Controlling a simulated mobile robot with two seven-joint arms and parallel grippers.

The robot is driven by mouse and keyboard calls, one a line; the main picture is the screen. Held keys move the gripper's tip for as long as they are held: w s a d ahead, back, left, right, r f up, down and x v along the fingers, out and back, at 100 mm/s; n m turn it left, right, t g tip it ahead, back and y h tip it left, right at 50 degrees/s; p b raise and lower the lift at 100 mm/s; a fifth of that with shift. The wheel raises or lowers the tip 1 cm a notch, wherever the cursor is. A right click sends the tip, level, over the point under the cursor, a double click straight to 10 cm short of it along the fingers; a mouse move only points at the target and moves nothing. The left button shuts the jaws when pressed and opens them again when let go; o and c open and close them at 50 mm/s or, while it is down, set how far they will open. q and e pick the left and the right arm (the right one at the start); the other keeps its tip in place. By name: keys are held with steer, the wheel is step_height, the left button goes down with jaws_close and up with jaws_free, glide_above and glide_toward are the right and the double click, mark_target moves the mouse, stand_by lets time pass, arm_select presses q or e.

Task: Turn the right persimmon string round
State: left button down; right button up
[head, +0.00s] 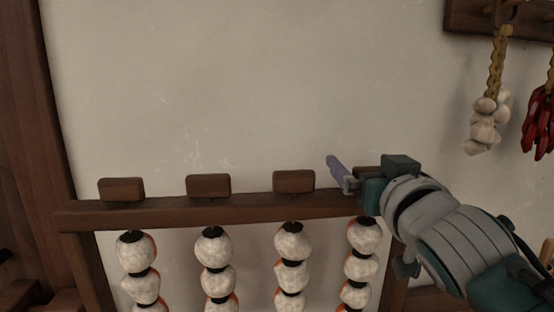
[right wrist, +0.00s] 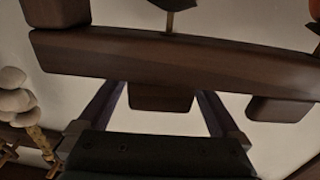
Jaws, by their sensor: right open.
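The right persimmon string (head: 361,267) hangs from a wooden beam. Its fruits show whitish fronts with a little orange at the edges and black bands between them. A wooden block (head: 366,172) sits on the beam above it, partly hidden by my right gripper (head: 343,178). In the right wrist view, my open right gripper (right wrist: 158,92) has its purple fingers on either side of a wooden block (right wrist: 160,98), with a gap on each side. A dark piece on a short stem (right wrist: 172,8) shows beyond the beam. My left gripper is not in view.
The rack beam (head: 220,211) carries more blocks and whitish persimmon strings (head: 291,245) to the left. Garlic (head: 485,125) and red peppers (head: 541,125) hang at the upper right. Bare wall is above the beam. A wooden post (head: 45,90) stands at the left.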

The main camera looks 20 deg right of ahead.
steer(key=shift+c, duration=0.4)
steer(key=c, duration=1.2)
steer(key=shift+r+y+p, duration=0.1)
steer(key=shift+y+p, duration=0.2)
steer(key=shift+p, duration=0.1)
steer(key=shift+c, duration=0.2)
steer(key=shift+a+n+y, duration=0.1)
steer(key=shift+n+y, duration=0.2)
steer(key=shift+n, duration=0.1)
steer(key=o, duration=1.3)
